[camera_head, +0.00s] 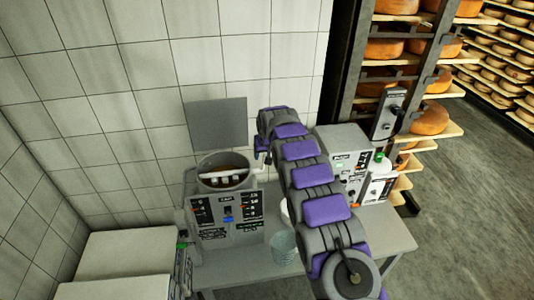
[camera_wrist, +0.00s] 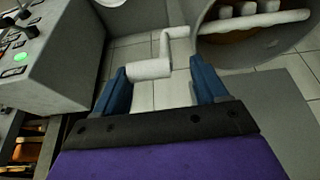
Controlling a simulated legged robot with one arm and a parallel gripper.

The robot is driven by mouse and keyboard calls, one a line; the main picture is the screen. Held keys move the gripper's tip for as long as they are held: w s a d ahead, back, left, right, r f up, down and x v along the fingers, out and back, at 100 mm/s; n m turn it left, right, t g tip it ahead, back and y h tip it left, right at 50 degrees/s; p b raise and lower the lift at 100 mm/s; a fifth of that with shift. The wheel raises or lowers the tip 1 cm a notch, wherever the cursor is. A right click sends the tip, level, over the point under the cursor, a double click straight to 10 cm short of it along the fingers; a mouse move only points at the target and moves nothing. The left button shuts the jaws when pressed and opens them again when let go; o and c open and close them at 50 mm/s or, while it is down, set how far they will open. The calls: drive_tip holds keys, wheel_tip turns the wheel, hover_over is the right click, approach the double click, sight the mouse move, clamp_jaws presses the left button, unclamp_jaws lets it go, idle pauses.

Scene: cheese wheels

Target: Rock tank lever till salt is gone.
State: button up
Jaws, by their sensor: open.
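The tank (camera_head: 224,184) is a grey round vessel set in a control box, with its square lid (camera_head: 217,122) raised behind it. Inside are brownish contents and white pieces (camera_head: 222,177); I cannot tell whether these are salt. In the wrist view the tank's round mouth (camera_wrist: 213,45) shows at the upper right. The pale crank-shaped lever (camera_wrist: 150,69) sticks out beside it. My gripper (camera_wrist: 158,68) is open, its blue fingers on either side of the lever's handle, with gaps visible. In the head view my gripper (camera_head: 262,148) is at the tank's right side, mostly hidden by my arm.
A second control box (camera_head: 345,145) with a green light stands right of my arm on the table (camera_head: 385,235). A clear cup (camera_head: 284,247) stands near the tank. Pale boxes (camera_head: 130,250) are at left. Cheese racks (camera_head: 350,60) stand at right; a tiled wall is behind.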

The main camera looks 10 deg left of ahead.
drive_tip(key=shift+s+r, duration=0.1)
drive_tip(key=shift+r, duration=0.05)
drive_tip(key=shift+c, duration=0.3)
drive_tip(key=shift+d+r, duration=0.1)
drive_tip(key=shift+d, duration=0.2)
drive_tip(key=shift+c, duration=0.8)
drive_tip(key=shift+d, duration=0.5)
drive_tip(key=c, duration=0.3)
drive_tip(key=shift+a, duration=0.25)
drive_tip(key=c, duration=0.6)
drive_tip(key=shift+d, duration=0.1)
clamp_jaws()
